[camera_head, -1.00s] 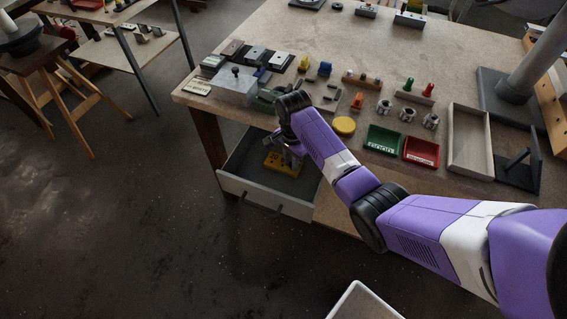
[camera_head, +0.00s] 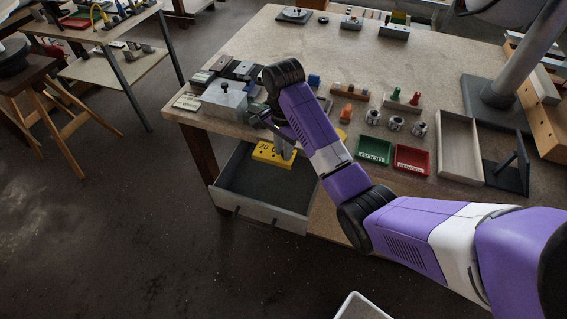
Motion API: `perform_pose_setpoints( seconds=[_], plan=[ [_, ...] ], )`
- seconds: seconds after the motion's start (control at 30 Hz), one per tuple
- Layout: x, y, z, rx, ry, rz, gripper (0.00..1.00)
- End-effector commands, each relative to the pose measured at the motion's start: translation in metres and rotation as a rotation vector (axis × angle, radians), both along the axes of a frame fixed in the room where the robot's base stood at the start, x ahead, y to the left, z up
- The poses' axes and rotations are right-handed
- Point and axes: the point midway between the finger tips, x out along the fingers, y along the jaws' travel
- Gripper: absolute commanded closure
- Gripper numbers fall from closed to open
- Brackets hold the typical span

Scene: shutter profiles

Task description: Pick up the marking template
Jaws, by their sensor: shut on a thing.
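The marking template is a yellow block (camera_head: 272,154) with dark holes and the number 20 on it. It shows above the open grey drawer (camera_head: 262,215) at the front left of the bench. My gripper (camera_head: 283,150) is shut on the template, which hangs level, apart from the drawer floor.
The wooden bench top (camera_head: 330,50) carries a grey metal block (camera_head: 225,98), a green bin (camera_head: 374,150), a red bin (camera_head: 411,160) and an empty wooden tray (camera_head: 460,145). Small fixtures stand behind my arm. Floor in front of the drawer is clear.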

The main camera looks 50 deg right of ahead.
Motion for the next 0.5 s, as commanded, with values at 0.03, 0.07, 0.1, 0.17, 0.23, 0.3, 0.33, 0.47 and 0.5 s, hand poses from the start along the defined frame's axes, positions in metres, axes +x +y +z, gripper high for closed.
perform_pose_setpoints(
  seconds=[0.03, 0.07, 0.1, 0.17, 0.23, 0.3, 0.33, 0.47, 0.5],
  plan=[
    [0.001, 0.0, 0.022, -0.001, -0.003, 0.001, 1.0],
    [0.001, 0.0, 0.029, -0.001, -0.002, 0.001, 1.0],
    [0.0, 0.0, 0.033, 0.0, 0.001, 0.001, 1.0],
    [0.0, 0.0, 0.04, 0.0, 0.001, 0.0, 1.0],
    [0.0, 0.0, 0.049, 0.0, 0.001, 0.0, 1.0],
    [0.001, -0.001, 0.054, -0.001, -0.001, -0.001, 1.0],
    [0.001, -0.002, 0.054, -0.004, -0.004, -0.002, 1.0],
    [0.005, -0.003, 0.063, -0.006, -0.014, -0.001, 1.0],
    [0.005, -0.003, 0.066, -0.006, -0.015, -0.001, 1.0]
  ],
)
